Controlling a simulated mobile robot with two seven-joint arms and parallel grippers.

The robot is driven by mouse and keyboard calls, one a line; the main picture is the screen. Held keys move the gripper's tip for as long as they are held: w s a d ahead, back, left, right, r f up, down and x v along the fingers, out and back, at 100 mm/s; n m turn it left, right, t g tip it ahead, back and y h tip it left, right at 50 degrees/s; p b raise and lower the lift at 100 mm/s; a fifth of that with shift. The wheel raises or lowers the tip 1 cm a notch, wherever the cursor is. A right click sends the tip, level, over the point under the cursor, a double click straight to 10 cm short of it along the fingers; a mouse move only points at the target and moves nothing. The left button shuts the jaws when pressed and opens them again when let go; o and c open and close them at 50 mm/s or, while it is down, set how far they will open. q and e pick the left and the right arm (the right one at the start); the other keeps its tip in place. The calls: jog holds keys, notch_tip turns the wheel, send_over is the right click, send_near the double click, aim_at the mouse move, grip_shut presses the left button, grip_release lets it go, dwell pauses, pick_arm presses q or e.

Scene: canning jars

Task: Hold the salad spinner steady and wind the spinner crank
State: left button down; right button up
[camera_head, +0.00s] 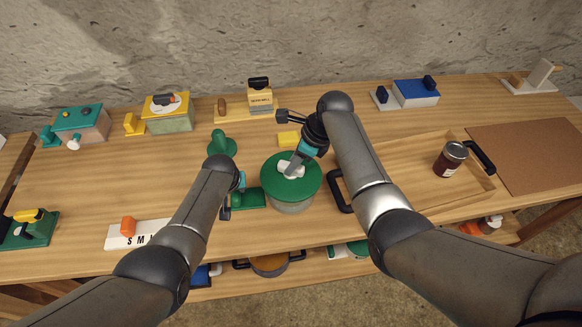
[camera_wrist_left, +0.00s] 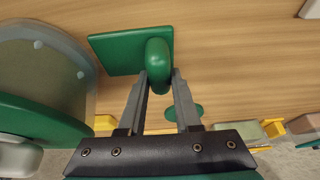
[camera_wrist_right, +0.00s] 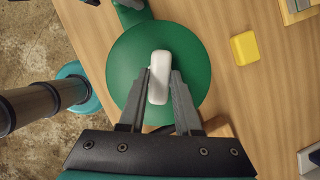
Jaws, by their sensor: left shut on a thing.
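The salad spinner has a round green lid (camera_head: 276,170) over a pale bowl (camera_head: 293,208); the bowl also shows at the left of the left wrist view (camera_wrist_left: 45,65). A white crank knob (camera_head: 291,168) sits on the lid. A green base plate with an upright green handle (camera_wrist_left: 158,62) stands beside the bowl. My left gripper (camera_wrist_left: 160,76) is shut on that handle. My right gripper (camera_wrist_right: 162,74) is over the lid, with one finger on each side of the white crank knob (camera_wrist_right: 160,68); whether the fingers press on it is unclear.
Behind the spinner are a green knobbed thing (camera_head: 222,145) and a yellow block (camera_head: 288,138). To the right, a wooden tray (camera_head: 400,165) with black handles holds a jar (camera_head: 450,160). Several boxes line the back.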

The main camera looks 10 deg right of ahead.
grip_shut()
jog(key=shift+s+a+m+t, duration=0.15)
jog(key=shift+m+t, duration=0.15)
jog(key=shift+m, duration=0.8)
jog(key=shift+m+t+h, duration=0.4)
jog(key=shift+m+h, duration=0.1)
jog(key=shift+m, duration=0.7)
